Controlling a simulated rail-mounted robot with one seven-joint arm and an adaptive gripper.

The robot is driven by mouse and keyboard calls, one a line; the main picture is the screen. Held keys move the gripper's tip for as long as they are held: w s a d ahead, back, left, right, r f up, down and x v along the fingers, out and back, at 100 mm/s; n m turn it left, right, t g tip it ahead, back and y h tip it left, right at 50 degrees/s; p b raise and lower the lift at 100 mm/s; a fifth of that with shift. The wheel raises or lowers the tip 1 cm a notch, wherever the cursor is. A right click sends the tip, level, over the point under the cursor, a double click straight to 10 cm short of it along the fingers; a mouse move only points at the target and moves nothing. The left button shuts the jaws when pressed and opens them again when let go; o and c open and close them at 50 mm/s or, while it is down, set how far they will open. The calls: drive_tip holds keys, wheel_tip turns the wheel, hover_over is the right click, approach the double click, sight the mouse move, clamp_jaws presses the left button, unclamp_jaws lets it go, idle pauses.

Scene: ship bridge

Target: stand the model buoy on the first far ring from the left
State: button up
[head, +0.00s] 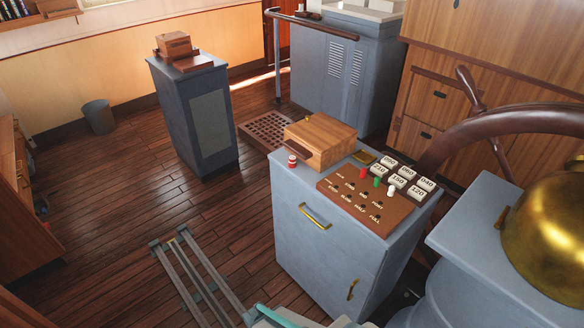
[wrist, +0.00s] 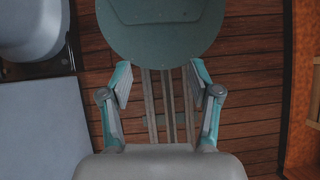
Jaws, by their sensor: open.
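A small red-and-white striped piece, which looks like the model buoy (head: 292,161), stands upright on the left end of the grey cabinet top, beside a wooden box. A brown wooden board (head: 345,203) lies on the same top, with labels and small marks in rows; the individual rings are too small to make out clearly. Red (head: 363,173), green (head: 377,182) and white (head: 390,191) pieces stand along its far side. My gripper (wrist: 160,85) is open and empty in the wrist view, above the floor and rails, away from the buoy.
The wooden box (head: 320,140) stands close to the buoy. Numbered tiles (head: 398,176) lie at the board's far right. A ship's wheel (head: 500,125) and a brass bell (head: 550,235) rise at the right. The floor left of the grey cabinet (head: 330,245) is mostly open.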

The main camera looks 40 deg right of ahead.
drive_tip(key=w+d+m+t+b, duration=0.1)
drive_tip(key=w+d+t+b, duration=0.2)
drive_tip(key=w, duration=0.6)
drive_tip(key=w+d+m+t+b, duration=0.1)
drive_tip(key=w+d+b, duration=0.2)
drive_tip(key=w+b, duration=0.35)
drive_tip(key=w+d+r+m+t+h+b, duration=0.1)
drive_tip(key=w+d+r+t+b, duration=0.15)
drive_tip(key=w+d+r, duration=0.4)
drive_tip(key=w+d+r+t+b, duration=0.1)
drive_tip(key=w+d+t+b, duration=0.15)
drive_tip(key=w, duration=0.65)
drive_tip(key=w+d+r+m+t+h+b, duration=0.1)
drive_tip(key=w+d+r+t+h, duration=0.1)
drive_tip(key=d+r, duration=0.4)
drive_tip(key=w+d+r+m+t+h+b, duration=0.1)
drive_tip(key=d+r, duration=0.5)
drive_tip(key=r, duration=0.7)
drive_tip(key=w+d+r+m+t+h+b, duration=0.1)
drive_tip(key=w+d+r+m+t+h, duration=0.2)
drive_tip(key=d+r, duration=0.3)
wheel_tip(320, 180, up, 4)
drive_tip(key=shift+w+d+h, duration=0.2)
drive_tip(key=shift+w+h, duration=0.1)
drive_tip(key=shift+w, duration=0.5)
drive_tip(key=p, duration=0.3)
drive_tip(key=shift+w+d, duration=0.2)
